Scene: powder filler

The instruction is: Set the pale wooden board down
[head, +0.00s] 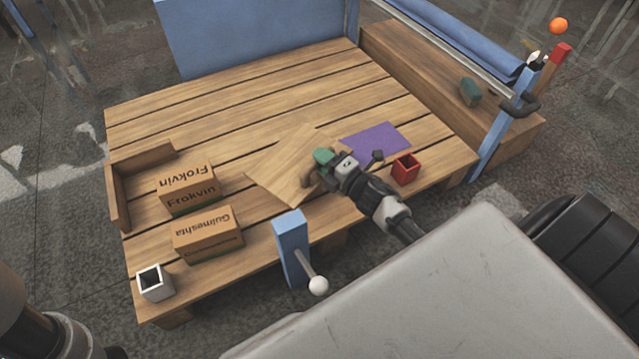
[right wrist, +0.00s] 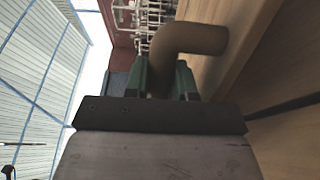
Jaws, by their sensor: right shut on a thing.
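The pale wooden board (head: 277,172) is a flat square over the middle of the slatted wooden table, turned at an angle to the slats. My right gripper (head: 322,170) is at its right side, shut on the board's curved brown handle. In the right wrist view, the handle (right wrist: 190,40) passes between the green fingers of that gripper (right wrist: 165,82). I cannot tell whether the board touches the slats or hangs just above them. My left gripper is not in view; only part of my left arm shows at the lower left.
A purple sheet (head: 376,142) and a red open box (head: 405,169) lie right of the board. Two labelled cartons (head: 187,188) (head: 208,235) stand left. A blue post (head: 291,248) with a white-knobbed lever is at the front edge. The table's (head: 240,105) back is clear.

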